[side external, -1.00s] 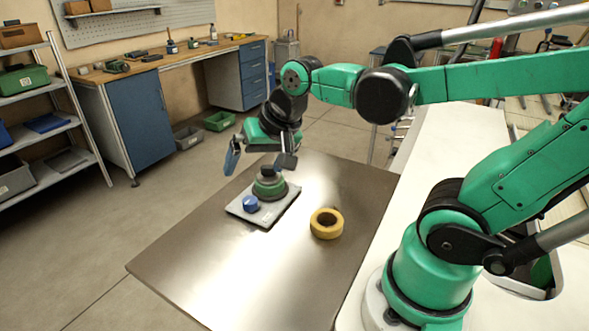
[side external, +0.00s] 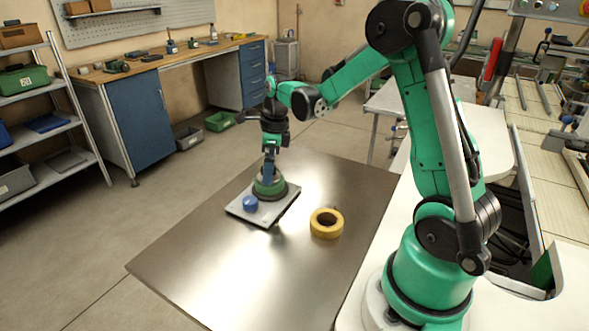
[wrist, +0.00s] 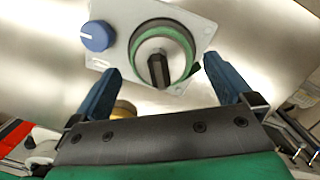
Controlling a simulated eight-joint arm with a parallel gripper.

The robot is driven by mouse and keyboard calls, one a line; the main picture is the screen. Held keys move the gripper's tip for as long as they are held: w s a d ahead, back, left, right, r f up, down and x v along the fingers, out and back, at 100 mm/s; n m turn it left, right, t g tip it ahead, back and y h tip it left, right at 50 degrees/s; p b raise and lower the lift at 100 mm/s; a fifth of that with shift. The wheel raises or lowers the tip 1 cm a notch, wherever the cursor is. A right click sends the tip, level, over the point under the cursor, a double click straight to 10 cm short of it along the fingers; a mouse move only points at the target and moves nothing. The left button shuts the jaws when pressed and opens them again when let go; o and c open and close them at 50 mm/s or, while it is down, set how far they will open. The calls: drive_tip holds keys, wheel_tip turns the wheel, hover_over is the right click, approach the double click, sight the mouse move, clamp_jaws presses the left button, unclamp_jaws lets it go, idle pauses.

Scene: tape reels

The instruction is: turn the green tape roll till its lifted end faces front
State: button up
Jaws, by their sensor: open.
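The green tape roll (side external: 268,187) sits on a light grey plate (side external: 286,207) on the metal table. In the wrist view the roll (wrist: 188,48) shows as a green ring around a pale centre with a raised dark bar (wrist: 159,69) on it. My gripper (side external: 270,168) points down just above the roll. In the wrist view my gripper (wrist: 162,66) is open, one blue finger on each side of the roll and clear of it. Whether the fingertips reach down to roll height is unclear.
A blue knob (side external: 250,203) with a white mark stands on the same plate, close to the roll; it also shows in the wrist view (wrist: 97,36). A yellow tape roll (side external: 326,223) lies right of the plate. The front of the table (side external: 225,270) is clear.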

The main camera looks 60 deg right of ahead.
drive_tip(key=shift+w+a+f, duration=0.1)
drive_tip(key=shift+f, duration=0.65)
drive_tip(key=c, duration=1.4)
drive_tip(key=n, duration=0.4)
drive_tip(key=n+g, duration=0.1)
drive_tip(key=n, duration=0.2)
drive_tip(key=shift+n+y, duration=0.3)
drive_tip(key=n, duration=0.3)
drive_tip(key=shift+n+g, duration=0.3)
drive_tip(key=n, duration=0.3)
drive_tip(key=shift+n, duration=0.4)
drive_tip(key=o, duration=1.4)
drive_tip(key=shift+r, duration=0.1)
